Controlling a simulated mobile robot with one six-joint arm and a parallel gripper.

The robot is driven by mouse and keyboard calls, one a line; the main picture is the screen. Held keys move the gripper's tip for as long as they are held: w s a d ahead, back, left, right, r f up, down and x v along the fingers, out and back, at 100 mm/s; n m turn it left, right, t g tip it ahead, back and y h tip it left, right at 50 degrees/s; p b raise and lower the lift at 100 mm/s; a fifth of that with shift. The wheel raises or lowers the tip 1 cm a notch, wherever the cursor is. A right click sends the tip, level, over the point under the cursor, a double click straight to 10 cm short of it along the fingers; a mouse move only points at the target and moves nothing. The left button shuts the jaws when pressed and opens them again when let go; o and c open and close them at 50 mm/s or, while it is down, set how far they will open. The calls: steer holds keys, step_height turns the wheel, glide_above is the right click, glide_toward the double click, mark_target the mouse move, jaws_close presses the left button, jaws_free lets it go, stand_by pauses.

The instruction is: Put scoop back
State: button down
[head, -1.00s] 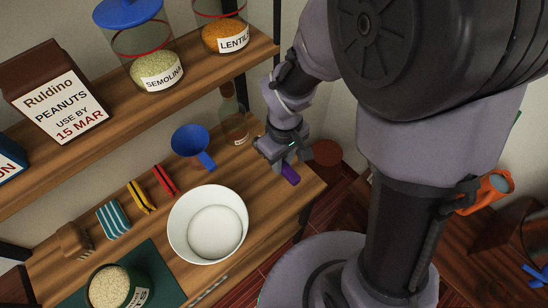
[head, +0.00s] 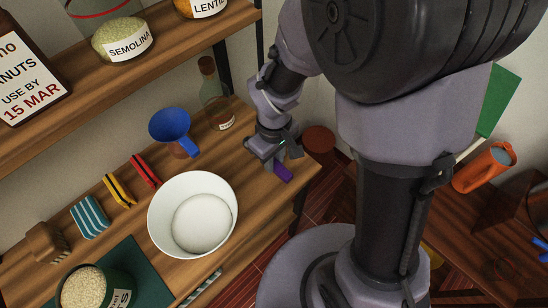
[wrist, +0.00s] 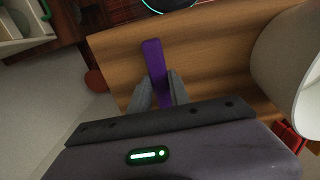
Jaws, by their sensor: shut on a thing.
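My gripper (head: 273,161) is over the right end of the wooden counter, shut on a purple bar (head: 283,173). In the wrist view the purple bar (wrist: 156,68) sticks out beyond the gripper's grey fingers (wrist: 160,92). It looks like a handle, but no scoop bowl shows, so I cannot tell for sure that it is the scoop. A white bowl (head: 160,232) with white contents stands to the left of the gripper; its side shows at the right of the wrist view (wrist: 290,65). A green container (head: 124,277) of pale grains stands at lower left.
A blue funnel-like piece (head: 168,124) and a bottle (head: 217,103) stand behind the bowl. Several small packets and a striped sponge (head: 90,216) lie to its left. The shelf above holds a semolina jar (head: 122,40) and a peanuts box (head: 30,80). An orange container (head: 484,168) is at far right.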

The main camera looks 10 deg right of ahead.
steer(key=shift+f+b, duration=0.6)
steer(key=shift+f, duration=0.05)
steer(key=c, duration=1.1)
jaws_free()
steer(key=shift+c, duration=0.2)
